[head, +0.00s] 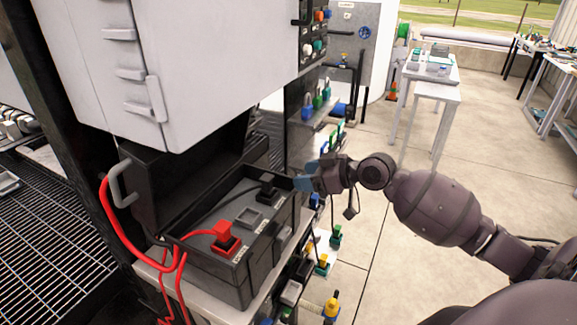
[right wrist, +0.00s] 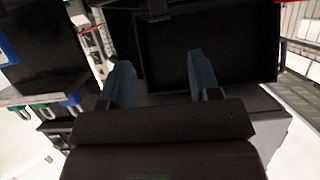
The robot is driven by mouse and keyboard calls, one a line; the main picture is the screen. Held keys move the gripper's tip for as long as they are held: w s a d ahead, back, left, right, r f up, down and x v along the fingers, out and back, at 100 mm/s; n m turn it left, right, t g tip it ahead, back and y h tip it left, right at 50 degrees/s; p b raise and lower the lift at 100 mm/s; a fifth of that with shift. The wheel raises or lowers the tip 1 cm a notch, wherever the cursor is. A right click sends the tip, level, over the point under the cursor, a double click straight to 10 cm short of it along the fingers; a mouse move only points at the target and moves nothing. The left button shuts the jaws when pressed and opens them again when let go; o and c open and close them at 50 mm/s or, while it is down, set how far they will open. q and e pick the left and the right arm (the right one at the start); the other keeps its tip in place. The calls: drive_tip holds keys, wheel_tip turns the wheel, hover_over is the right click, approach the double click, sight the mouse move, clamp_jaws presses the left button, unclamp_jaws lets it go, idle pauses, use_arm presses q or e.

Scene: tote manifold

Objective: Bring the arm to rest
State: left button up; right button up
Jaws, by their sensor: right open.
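My right gripper (head: 306,178) is at the right rim of the black open tote-like box (head: 240,285) in the head view. In the right wrist view its two blue fingers (right wrist: 160,82) stand wide apart with nothing between them. The dark box wall (right wrist: 210,50) lies beyond the fingers there. Whether the fingertips touch the box is unclear. My right arm reaches in from the lower right, bent at the elbow. My left gripper does not show.
The box holds a red plug (head: 226,237) with a red cable and a black connector (head: 268,190). A grey cabinet (head: 200,60) hangs above. Coloured padlocks and valves (head: 323,262) crowd the rack beside and below. White tables (head: 432,85) stand behind; the floor at right is clear.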

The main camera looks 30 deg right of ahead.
drive_tip(key=s+a+f+m+h, duration=0.15)
drive_tip(key=s+f, duration=0.25)
drive_tip(key=f, duration=0.4)
drive_tip(key=s+a+f+m+h, duration=0.1)
drive_tip(key=s+f+h, duration=0.1)
drive_tip(key=s+f, duration=0.35)
drive_tip(key=s+a+f+m+h, duration=0.1)
drive_tip(key=s+a+f+h, duration=0.1)
drive_tip(key=s+f, duration=0.4)
drive_tip(key=s+a+f+m+h, duration=0.1)
drive_tip(key=s+a+f, duration=0.4)
drive_tip(key=s+f, duration=0.1)
drive_tip(key=shift+s+f+h, duration=0.35)
drive_tip(key=shift+s, duration=0.25)
drive_tip(key=shift+m, duration=0.25)
